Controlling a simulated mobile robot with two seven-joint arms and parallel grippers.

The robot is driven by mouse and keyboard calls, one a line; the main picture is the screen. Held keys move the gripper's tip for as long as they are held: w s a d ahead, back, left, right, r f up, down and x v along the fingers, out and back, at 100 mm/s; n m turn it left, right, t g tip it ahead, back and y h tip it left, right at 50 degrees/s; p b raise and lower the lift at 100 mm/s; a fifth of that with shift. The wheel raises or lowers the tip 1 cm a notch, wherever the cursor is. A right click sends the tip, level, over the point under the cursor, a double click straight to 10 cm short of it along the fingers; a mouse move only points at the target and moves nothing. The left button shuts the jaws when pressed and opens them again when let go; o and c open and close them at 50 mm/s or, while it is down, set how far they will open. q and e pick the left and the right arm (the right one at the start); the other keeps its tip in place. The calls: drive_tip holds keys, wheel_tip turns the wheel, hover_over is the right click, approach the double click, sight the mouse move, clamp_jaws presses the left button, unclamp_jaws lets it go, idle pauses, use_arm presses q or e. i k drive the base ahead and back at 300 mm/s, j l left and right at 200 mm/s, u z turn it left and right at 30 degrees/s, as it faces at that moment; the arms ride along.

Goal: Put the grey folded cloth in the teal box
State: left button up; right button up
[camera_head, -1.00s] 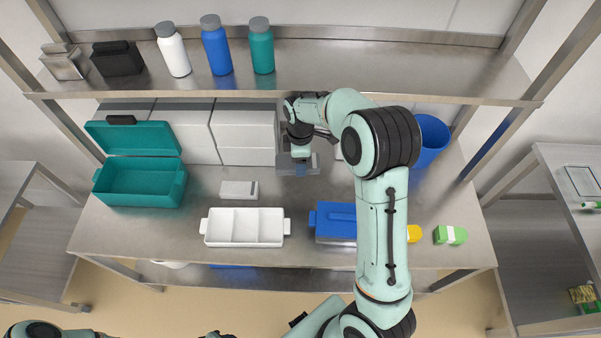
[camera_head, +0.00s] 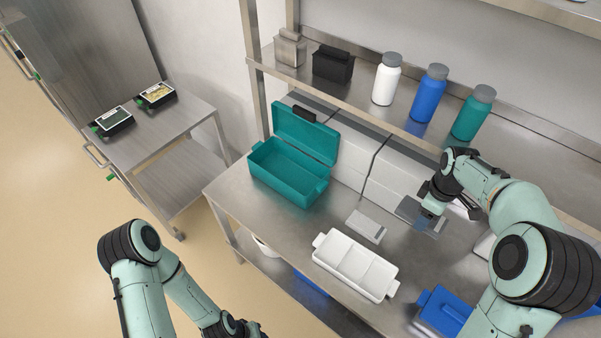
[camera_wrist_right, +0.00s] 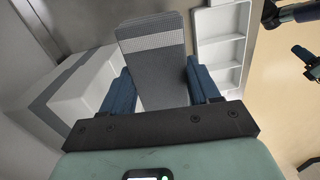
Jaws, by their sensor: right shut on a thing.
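The grey folded cloth (camera_wrist_right: 155,65), with a pale band, is between the blue fingers of my right gripper (camera_wrist_right: 152,90) in the right wrist view. In the head view the right gripper (camera_head: 431,211) is shut on the cloth (camera_head: 411,213), at the back of the table. The teal box (camera_head: 288,184) stands at the table's left end, lid (camera_head: 305,133) raised, its visible interior empty. It is left of the right gripper and well apart from it. My left gripper (camera_head: 240,328) is at the bottom edge, partly cut off; its fingers are unclear.
A white compartment tray (camera_head: 350,267) and a small white-and-grey item (camera_head: 366,226) lie between the teal box and the right arm. White boxes (camera_head: 392,172) line the back. A shelf (camera_head: 350,94) with bottles overhangs them. A blue container (camera_head: 440,308) is at the front right.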

sight(277, 170)
drive_tip(key=i+j, duration=0.15)
drive_tip(key=j, duration=0.2)
drive_tip(key=i+j, duration=0.2)
drive_tip(key=j, duration=0.15)
drive_tip(key=i+j, duration=0.15)
drive_tip(key=j, duration=0.2)
drive_tip(key=i+j, duration=0.15)
drive_tip(key=j, duration=0.15)
drive_tip(key=i+j, duration=0.2)
drive_tip(key=j, duration=0.15)
drive_tip(key=i+j, duration=0.15)
drive_tip(key=j, duration=0.2)
